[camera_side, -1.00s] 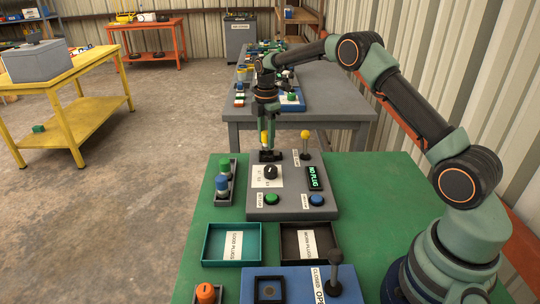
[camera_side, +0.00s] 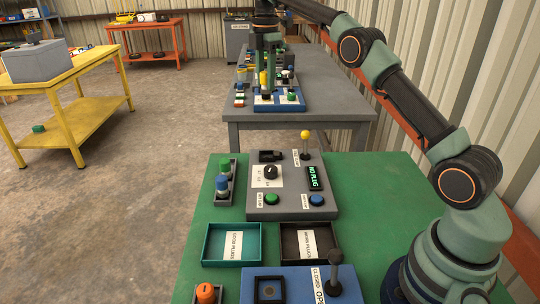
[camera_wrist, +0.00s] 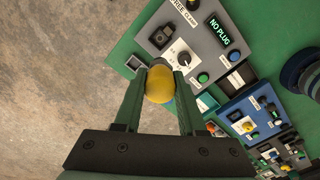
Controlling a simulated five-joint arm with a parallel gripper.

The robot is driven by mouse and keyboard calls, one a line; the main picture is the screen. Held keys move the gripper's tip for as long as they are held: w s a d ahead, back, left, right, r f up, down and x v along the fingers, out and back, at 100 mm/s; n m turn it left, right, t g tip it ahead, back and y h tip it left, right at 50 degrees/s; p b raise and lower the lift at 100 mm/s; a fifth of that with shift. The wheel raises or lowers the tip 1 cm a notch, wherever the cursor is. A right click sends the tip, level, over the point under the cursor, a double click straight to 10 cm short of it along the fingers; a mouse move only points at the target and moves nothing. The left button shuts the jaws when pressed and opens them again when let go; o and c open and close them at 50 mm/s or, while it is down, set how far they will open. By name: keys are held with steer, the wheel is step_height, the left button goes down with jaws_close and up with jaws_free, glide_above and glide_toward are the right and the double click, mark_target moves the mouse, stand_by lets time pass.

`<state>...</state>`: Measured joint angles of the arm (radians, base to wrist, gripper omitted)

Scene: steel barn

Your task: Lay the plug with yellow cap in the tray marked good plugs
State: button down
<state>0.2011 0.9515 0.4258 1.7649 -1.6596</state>
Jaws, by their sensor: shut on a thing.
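The plug with the yellow cap (camera_side: 264,78) is held up in the air by my gripper (camera_side: 267,70), above and behind the grey tester in the side view. In the wrist view the yellow cap (camera_wrist: 159,86) sits between the two fingers of my gripper (camera_wrist: 160,76), which is shut on it. The plug's lower part is hard to make out. The tray marked good plugs (camera_side: 213,244) is teal and empty. It lies on the green bench in front of the tester, well below and nearer the camera than my gripper.
The grey tester (camera_side: 252,207) has an empty dark socket (camera_side: 269,156), a yellow-knobbed lever (camera_side: 305,135) and a display reading NO PLUG (camera_side: 314,178). A dark tray (camera_side: 334,243) adjoins the teal one. A rack holds green and blue plugs (camera_side: 222,184). A blue lever panel (camera_side: 252,283) lies in front.

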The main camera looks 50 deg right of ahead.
steer(key=a, duration=0.8)
glide_above(233, 246)
step_height(233, 246, down, 23)
steer(key=shift+r, duration=0.2)
steer(key=c, duration=0.9)
jaws_free()
steer(key=shift+f, duration=0.15)
steer(key=o, duration=0.4)
